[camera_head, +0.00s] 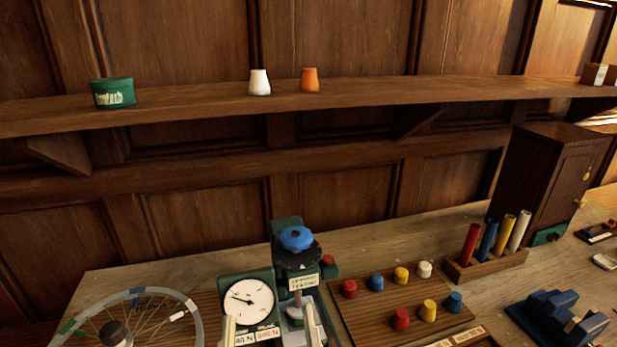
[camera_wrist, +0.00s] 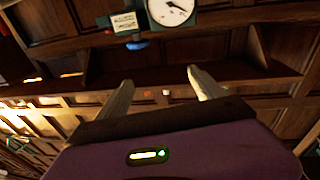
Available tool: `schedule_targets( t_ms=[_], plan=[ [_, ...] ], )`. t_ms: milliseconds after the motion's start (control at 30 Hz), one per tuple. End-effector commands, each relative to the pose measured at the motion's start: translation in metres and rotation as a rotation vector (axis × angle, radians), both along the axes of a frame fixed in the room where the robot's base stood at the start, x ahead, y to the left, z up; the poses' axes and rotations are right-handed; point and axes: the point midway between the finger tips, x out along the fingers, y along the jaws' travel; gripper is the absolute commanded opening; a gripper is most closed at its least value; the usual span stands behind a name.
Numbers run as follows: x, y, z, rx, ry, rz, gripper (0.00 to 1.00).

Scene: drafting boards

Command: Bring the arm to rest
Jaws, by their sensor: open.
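My gripper (camera_head: 268,311) shows at the bottom edge of the head view. Its two pale fingers stand apart in front of the green dial gauge (camera_head: 248,298) and the green press-like stand with a blue knob (camera_head: 297,238). In the wrist view, my gripper (camera_wrist: 160,78) has both fingers spread with nothing between them. The dial (camera_wrist: 172,10) is at the top of that view, which looks upside down. I cannot tell whether the fingers touch the stand. The rest of my arm is out of the head view.
A spoked wheel (camera_head: 133,322) lies at the left. A board with coloured pegs (camera_head: 385,290), a rack of coloured tubes (camera_head: 487,264), a blue tape dispenser (camera_head: 556,318) and a wooden cabinet (camera_head: 549,185) are at the right. A shelf (camera_head: 200,106) with cups spans the wall.

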Motion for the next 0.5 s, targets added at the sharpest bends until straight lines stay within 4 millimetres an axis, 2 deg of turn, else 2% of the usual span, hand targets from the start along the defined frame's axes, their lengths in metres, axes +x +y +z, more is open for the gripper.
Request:
schedule_targets(
  t_ms=[233,367,500],
  plan=[
    [-0.010,0.009,-0.006,-0.017,-0.037,0.114,0.78],
    [-0.018,0.003,-0.018,-0.014,-0.041,0.155,0.78],
    [-0.032,-0.011,-0.037,-0.001,-0.034,0.185,0.78]
  ],
)
